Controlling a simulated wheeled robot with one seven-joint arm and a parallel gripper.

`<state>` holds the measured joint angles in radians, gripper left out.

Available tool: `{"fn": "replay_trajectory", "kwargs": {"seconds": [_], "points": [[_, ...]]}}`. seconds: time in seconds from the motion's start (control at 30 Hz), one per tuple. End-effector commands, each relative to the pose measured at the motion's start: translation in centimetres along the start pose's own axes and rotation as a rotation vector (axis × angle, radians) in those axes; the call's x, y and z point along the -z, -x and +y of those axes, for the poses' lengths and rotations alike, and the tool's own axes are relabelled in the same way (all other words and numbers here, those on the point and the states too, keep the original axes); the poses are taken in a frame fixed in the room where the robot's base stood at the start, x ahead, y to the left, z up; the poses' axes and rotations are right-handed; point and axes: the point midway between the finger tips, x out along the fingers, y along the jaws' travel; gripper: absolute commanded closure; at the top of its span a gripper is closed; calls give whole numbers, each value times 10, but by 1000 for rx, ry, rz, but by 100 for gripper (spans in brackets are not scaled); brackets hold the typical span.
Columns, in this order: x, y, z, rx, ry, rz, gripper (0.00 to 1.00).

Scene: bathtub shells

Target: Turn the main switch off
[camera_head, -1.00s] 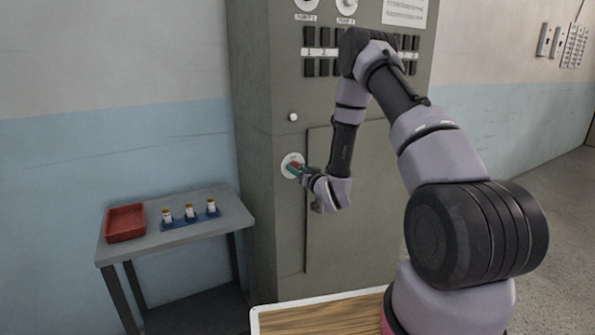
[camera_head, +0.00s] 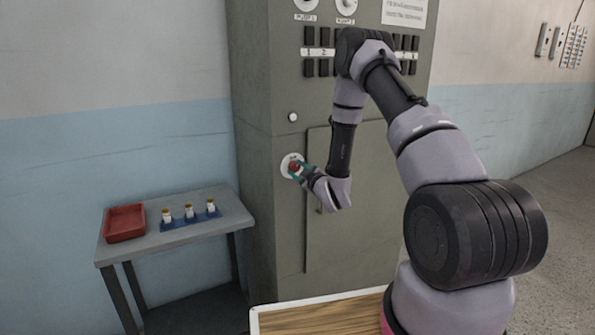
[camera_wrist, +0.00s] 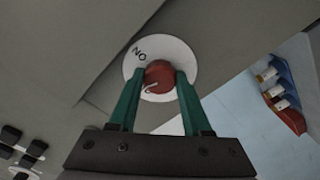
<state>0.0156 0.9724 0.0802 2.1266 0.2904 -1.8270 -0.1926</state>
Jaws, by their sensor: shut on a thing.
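The main switch is a red knob on a white round plate on the grey cabinet front; in the head view the knob (camera_head: 295,167) shows at the cabinet's left part. In the wrist view the red knob (camera_wrist: 159,76) sits in the middle of the plate (camera_wrist: 187,63), which bears the letters "NO", seen tilted. A pale mark shows on the knob's face. My gripper (camera_wrist: 158,80) has green fingers, one on each side of the knob, and is shut on it. In the head view my gripper (camera_head: 298,170) reaches the knob from the right.
A grey side table (camera_head: 185,238) stands left of the cabinet with a red tray (camera_head: 125,222) and a blue rack (camera_head: 190,219) of small vials. The cabinet (camera_head: 262,200) carries black switches, dials and a small white button (camera_head: 293,117). A wooden-topped surface (camera_head: 320,318) lies in front.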

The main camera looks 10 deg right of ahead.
Motion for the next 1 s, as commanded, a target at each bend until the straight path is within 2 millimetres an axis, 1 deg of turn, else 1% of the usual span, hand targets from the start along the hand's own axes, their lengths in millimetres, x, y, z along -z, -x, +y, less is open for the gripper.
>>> {"fn": "replay_trajectory", "kwargs": {"seconds": [0.2, 0.5, 0.73, 1.0], "points": [[0, 0, 0, 1, 180, -1, 100], [0, 0, 0, 2, 350, -2, 100], [0, 1, 0, 2, 409, -2, 100], [-1, 1, 0, 2, 422, -2, 100]]}}
